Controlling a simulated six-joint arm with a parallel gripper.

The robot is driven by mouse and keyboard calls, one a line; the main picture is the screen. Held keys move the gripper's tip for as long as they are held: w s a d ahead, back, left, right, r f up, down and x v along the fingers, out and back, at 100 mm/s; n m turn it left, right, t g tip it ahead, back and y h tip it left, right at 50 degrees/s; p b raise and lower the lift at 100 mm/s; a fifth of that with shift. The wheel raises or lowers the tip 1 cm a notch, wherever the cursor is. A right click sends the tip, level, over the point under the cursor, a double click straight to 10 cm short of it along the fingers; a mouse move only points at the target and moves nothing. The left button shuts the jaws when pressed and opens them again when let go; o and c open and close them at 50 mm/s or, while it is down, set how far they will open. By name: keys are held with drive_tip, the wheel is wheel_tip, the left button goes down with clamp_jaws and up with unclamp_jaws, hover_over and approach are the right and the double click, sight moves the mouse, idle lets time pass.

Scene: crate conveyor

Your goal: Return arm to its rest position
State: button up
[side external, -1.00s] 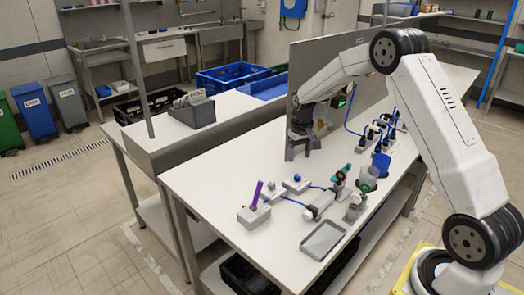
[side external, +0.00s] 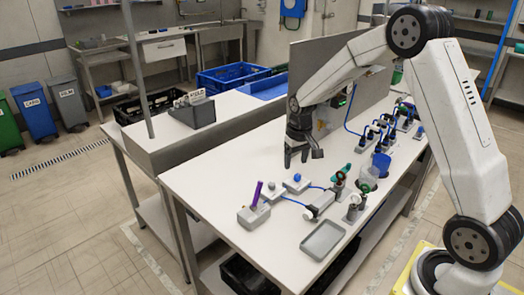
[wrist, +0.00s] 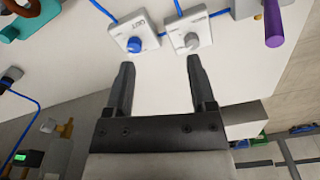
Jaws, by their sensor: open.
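My gripper (side external: 301,157) is open and empty above the white worktable (side external: 205,180), toward its back edge near the upright grey panel. In the wrist view my gripper (wrist: 157,65) shows two dark fingers spread apart with bare white table between them. Just beyond the fingertips are a small white box with a blue knob (wrist: 135,44) and another with a grey knob (wrist: 192,40). Neither finger appears to touch them. A purple stick (wrist: 274,22) stands at the upper right of the wrist view.
A grey tray (side external: 323,240) lies at the table's front edge. Blue-cabled fixtures (side external: 375,135) stand at the right. A green-handled item (side external: 341,172) and a blue cup (side external: 381,162) stand near them. A grey bin (side external: 196,113) and blue crate (side external: 225,78) are behind. The table's left part is clear.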

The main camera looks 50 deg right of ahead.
drive_tip(key=s+a+n+t, duration=0.1)
drive_tip(key=s+a, duration=0.5)
drive_tip(key=s, duration=0.2)
drive_tip(key=s+a+r+n+t, duration=0.1)
drive_tip(key=s+a+n, duration=0.1)
drive_tip(key=s+a, duration=0.5)
drive_tip(key=shift+s+r, duration=0.25)
drive_tip(key=shift+s, duration=0.9)
drive_tip(key=shift+w, duration=0.15)
